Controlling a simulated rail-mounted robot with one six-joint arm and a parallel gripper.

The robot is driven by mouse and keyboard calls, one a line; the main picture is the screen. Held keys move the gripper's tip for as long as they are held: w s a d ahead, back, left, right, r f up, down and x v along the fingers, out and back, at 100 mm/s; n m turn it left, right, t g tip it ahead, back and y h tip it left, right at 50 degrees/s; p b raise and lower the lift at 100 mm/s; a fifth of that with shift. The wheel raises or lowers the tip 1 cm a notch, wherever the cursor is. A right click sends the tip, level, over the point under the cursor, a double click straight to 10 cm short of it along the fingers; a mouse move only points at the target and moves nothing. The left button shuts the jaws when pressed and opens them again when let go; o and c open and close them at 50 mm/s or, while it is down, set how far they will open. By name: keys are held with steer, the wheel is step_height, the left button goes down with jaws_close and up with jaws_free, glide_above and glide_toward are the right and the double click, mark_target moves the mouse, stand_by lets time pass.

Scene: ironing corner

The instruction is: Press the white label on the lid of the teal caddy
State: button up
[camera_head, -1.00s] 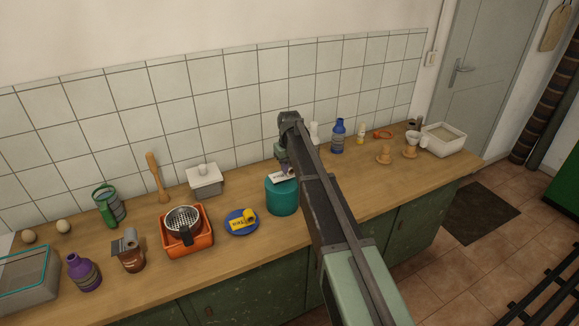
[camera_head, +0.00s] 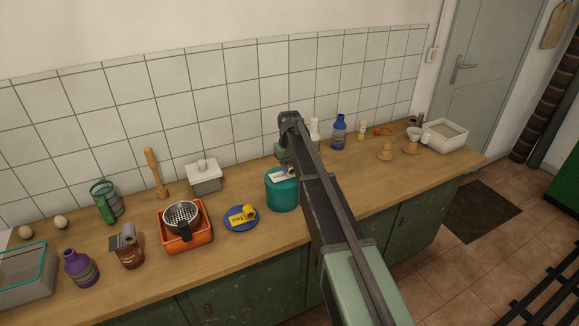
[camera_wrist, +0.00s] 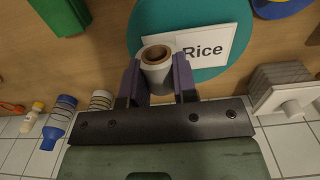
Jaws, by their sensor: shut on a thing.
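The teal caddy (camera_head: 283,195) stands on the counter under my arm. Its round teal lid shows large in the wrist view (camera_wrist: 150,20). The white label (camera_wrist: 212,45), printed "Rice", lies on the lid and looks flat there; its left part is hidden behind what I hold. It also shows in the head view (camera_head: 281,175). My gripper (camera_wrist: 156,70) is shut on a pale grey cylinder (camera_wrist: 157,76) with a brown-rimmed hollow end. The cylinder is over the label's left side; whether it touches the label I cannot tell.
A blue dish (camera_head: 241,220) with a yellow item stands left of the caddy, near an orange tub (camera_head: 186,238) holding a grater-like cup. A white lidded box (camera_head: 204,178) is behind left. A blue bottle (camera_head: 338,133) stands behind right. Counter in front of the caddy is clear.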

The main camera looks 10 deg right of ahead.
mark_target(290, 164)
steer(key=o, duration=1)
step_height(290, 164, up, 11)
steer(key=p, duration=1)
steer(key=shift+f+p, duration=0.1)
steer(key=shift+p, duration=0.3)
steer(key=s+a+m, duration=0.1)
steer(key=s, duration=1.1)
steer(key=s+a+f+m+b, duration=0.1)
steer(key=s, duration=2.3)
steer(key=shift+s+a+f+m+b, duration=0.15)
steer(key=shift+a+f+m+b, duration=0.25)
